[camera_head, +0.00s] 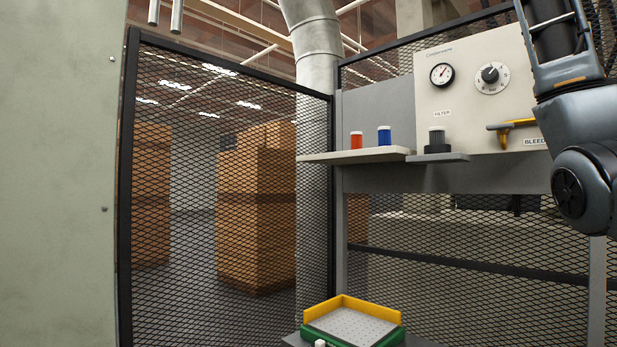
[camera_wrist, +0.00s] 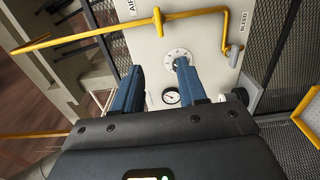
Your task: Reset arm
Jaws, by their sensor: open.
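My arm (camera_head: 585,165) shows at the right edge of the head view, beside the grey-white panel. My gripper (camera_wrist: 157,82) is in the wrist view, with two blue fingers spread apart and nothing between them. The panel (camera_wrist: 200,40) with a gauge (camera_wrist: 171,96) and a round dial (camera_wrist: 178,58) lies beyond the fingers. The gripper's fingertips are not visible in the head view.
A yellow lever (camera_head: 505,128) sticks out from the panel. A green and yellow tray (camera_head: 352,323) stands low in front. Mesh fencing (camera_head: 230,190) closes the back.

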